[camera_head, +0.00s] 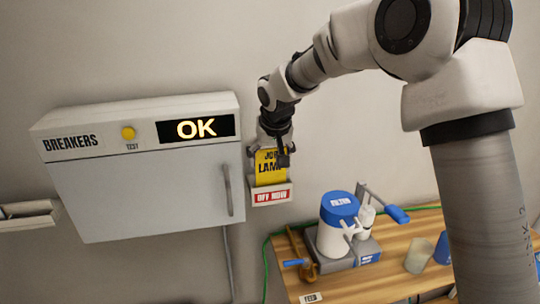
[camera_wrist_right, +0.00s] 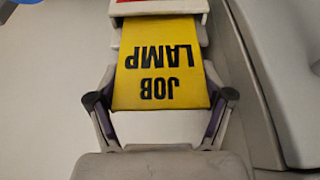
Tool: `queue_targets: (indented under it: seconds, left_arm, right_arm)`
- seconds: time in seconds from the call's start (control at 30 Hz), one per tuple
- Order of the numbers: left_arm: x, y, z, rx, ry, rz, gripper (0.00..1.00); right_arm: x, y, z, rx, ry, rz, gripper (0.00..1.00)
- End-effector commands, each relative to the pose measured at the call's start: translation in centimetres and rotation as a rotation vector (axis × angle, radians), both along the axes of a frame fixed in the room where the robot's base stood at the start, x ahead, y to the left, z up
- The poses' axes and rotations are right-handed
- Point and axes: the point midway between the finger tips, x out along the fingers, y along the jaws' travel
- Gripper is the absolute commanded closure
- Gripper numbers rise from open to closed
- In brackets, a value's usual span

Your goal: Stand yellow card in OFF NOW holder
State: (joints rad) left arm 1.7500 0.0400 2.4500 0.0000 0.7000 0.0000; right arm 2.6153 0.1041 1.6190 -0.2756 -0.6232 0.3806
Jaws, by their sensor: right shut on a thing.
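The yellow card (camera_head: 270,178), lettered JOB LAMP, is upright against the wall. It also shows in the right wrist view (camera_wrist_right: 163,72). My right gripper (camera_head: 271,150) is shut on the card's sides near its top, with one finger at each side in the right wrist view (camera_wrist_right: 160,108). The white OFF NOW holder (camera_head: 271,195) with its red label is directly below the card. The card's lower end meets the holder and seems to be behind its front lip; how deep it sits is hidden. My left gripper is not in view.
The breaker cabinet (camera_head: 150,185) with a lit OK display (camera_head: 196,129) is close left of the holder. Below right, a wooden table (camera_head: 355,289) bears a blue-lidded device (camera_head: 340,222). A grey conduit (camera_head: 230,262) runs below the cabinet.

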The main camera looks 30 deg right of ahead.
Motion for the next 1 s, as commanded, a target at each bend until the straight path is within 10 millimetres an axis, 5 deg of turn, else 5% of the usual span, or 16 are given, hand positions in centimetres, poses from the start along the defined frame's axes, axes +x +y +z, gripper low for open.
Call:
queue_targets:
  seconds: [1.0]
  left_arm:
    - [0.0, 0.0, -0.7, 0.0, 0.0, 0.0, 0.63]
  right_arm:
    - [0.0, 0.0, -1.4, 0.0, 0.001, 0.0, 0.52]
